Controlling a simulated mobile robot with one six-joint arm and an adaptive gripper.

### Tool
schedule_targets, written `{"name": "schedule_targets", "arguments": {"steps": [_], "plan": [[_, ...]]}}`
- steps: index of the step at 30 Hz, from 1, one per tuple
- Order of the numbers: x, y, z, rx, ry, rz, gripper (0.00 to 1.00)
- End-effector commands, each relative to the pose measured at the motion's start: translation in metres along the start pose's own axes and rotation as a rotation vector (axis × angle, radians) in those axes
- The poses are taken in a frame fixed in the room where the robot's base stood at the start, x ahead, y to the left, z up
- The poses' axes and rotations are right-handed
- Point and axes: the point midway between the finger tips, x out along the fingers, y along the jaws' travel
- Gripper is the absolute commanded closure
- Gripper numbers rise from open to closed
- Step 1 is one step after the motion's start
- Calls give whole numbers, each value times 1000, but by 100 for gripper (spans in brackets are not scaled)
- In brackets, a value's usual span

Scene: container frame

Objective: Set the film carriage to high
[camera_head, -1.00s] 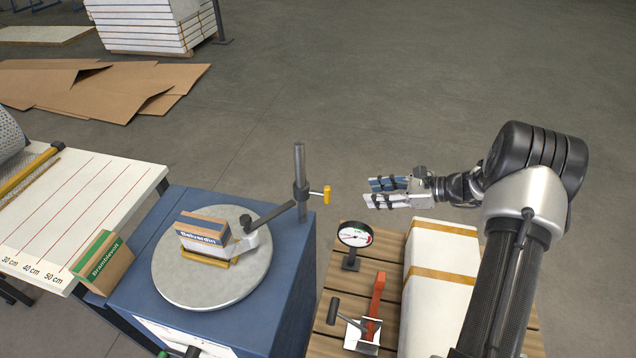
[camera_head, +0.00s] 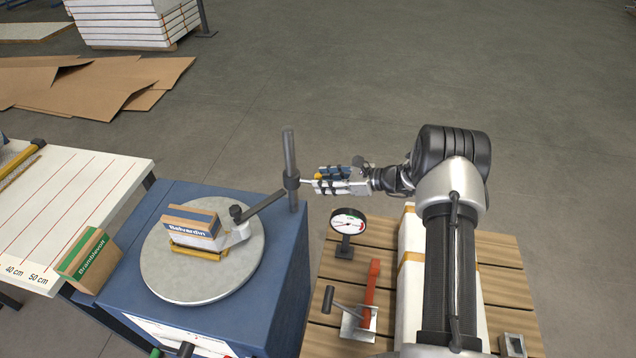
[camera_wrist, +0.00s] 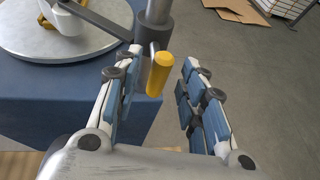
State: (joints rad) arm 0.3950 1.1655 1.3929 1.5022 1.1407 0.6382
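The film carriage (camera_head: 291,181) is a dark collar on a grey upright post (camera_head: 289,150) at the turntable's right edge. An arm runs from it down to a white head (camera_head: 236,231) beside the stacked boxes. Its yellow handle (camera_wrist: 160,74) stands between my fingers in the wrist view, nearer the left finger; a gap shows on the right side. In the head view the handle (camera_head: 318,176) is mostly hidden by my fingers. My gripper (camera_head: 318,180) is open around the handle, with blue-padded fingers (camera_wrist: 158,95).
Boxes (camera_head: 193,229) sit on the round grey turntable (camera_head: 163,278) on a blue base (camera_head: 290,245). A dial gauge (camera_head: 348,225) and a red lever (camera_head: 370,288) stand on the wooden pallet (camera_head: 497,262) below my arm, beside a long white box (camera_head: 412,235). Open floor lies behind.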

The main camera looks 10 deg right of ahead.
Motion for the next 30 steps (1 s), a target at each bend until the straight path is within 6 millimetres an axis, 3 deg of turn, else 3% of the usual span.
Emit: {"name": "schedule_targets", "arguments": {"steps": [6, 17, 30], "plan": [[25, 0, 0, -2, 0, 0, 62], [29, 0, 0, -1, 0, -1, 62], [29, 0, 0, -1, 0, -1, 91]]}}
